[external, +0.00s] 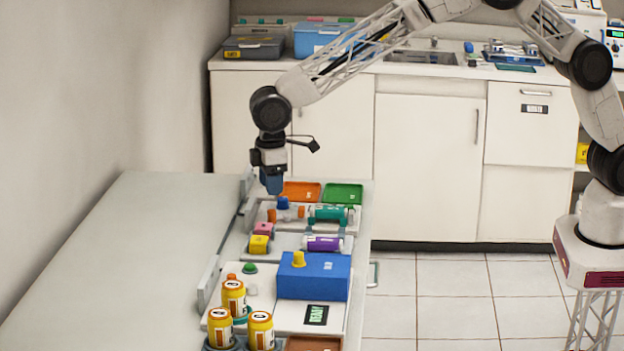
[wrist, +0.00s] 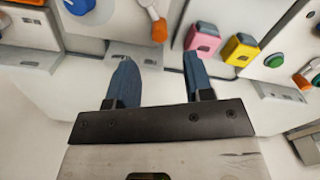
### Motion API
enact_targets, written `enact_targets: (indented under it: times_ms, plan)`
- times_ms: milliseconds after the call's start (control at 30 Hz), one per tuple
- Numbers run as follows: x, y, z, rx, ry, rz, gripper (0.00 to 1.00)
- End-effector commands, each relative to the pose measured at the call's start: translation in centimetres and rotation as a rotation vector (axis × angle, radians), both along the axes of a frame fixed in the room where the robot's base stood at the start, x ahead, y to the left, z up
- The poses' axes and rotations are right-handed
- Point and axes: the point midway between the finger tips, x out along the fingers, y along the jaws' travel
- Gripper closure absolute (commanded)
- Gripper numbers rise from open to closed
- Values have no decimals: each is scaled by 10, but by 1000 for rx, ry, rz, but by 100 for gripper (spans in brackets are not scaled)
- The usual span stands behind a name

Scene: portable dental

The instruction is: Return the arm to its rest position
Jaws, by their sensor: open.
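My gripper (external: 271,184) hangs pointing down at the end of my arm, over the far left part of the equipment on the bench. In the wrist view, the two blue fingers of my gripper (wrist: 157,80) stand apart with nothing between them. A pink block (wrist: 202,40) and a yellow block (wrist: 240,50) lie beyond the right finger. In the external view, the pink block (external: 263,229) and the yellow block (external: 259,244) sit on a grey panel nearer the camera than my gripper. My arm reaches from its base at the right, bent high over the room.
An orange tray (external: 301,191) and a green tray (external: 343,193) lie close to my gripper. A blue box (external: 314,277) and several yellow cans (external: 234,297) stand nearer the camera. The grey bench top (external: 130,260) at left is clear. A white counter (external: 430,70) runs behind.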

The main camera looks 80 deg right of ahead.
Motion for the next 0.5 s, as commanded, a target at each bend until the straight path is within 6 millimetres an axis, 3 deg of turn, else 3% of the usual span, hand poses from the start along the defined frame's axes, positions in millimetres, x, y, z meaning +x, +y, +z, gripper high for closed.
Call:
enact_targets:
  times_ms: [267, 500]
  plan:
    - [-10, -10, 17, 2, -6, -10, 53]
    - [-40, -37, 60, 6, -24, -40, 53]
